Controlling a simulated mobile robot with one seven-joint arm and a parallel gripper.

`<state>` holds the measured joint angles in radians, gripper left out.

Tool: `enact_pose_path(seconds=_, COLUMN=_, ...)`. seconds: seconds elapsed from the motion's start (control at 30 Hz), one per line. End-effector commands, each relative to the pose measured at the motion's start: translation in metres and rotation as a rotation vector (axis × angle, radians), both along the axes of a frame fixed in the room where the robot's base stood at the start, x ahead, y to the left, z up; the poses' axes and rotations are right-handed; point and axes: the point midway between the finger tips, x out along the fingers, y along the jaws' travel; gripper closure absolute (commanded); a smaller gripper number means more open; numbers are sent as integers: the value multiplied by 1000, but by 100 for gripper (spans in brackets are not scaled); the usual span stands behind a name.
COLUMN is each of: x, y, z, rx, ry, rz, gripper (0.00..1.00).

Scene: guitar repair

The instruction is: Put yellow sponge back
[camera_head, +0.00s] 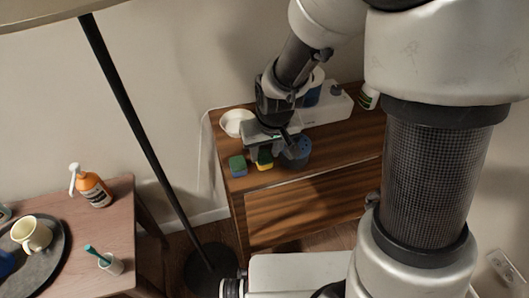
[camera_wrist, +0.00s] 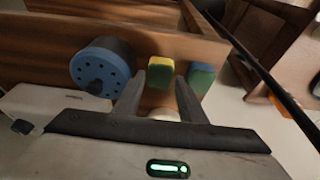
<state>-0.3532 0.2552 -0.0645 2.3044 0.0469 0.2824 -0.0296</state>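The yellow sponge (camera_head: 265,165) with a green layer lies near the front edge of the wooden cabinet top. In the wrist view this sponge (camera_wrist: 160,70) shows just beyond and between my fingertips. My gripper (camera_wrist: 160,78) is open, with a gap between its two fingers and nothing visibly held. In the head view my gripper (camera_head: 264,150) is over the cabinet top, close to the sponge, and partly hides it. I cannot tell whether a finger touches it. A second sponge, blue and green (camera_head: 237,166), lies to the left; it also shows in the wrist view (camera_wrist: 201,77).
A blue-grey round container with holes in its top (camera_wrist: 103,66) stands close beside the yellow sponge. A white bowl (camera_head: 236,122) and a white box-like device (camera_head: 325,110) are farther back. A black lamp pole (camera_head: 135,115) rises left of the cabinet top (camera_head: 345,143).

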Motion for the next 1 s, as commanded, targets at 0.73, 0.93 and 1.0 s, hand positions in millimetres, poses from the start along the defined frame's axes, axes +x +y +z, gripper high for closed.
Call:
enact_pose_path(seconds=0.73, x=-40, y=-33, z=133, rx=17, ry=-40, rz=-52, gripper=63)
enact_pose_path(seconds=0.93, x=-85, y=-81, z=198, rx=34, ry=-115, rz=-161, gripper=63)
enact_pose_path(seconds=1.0, x=-104, y=-95, z=213, rx=34, ry=-138, rz=-196, gripper=63)
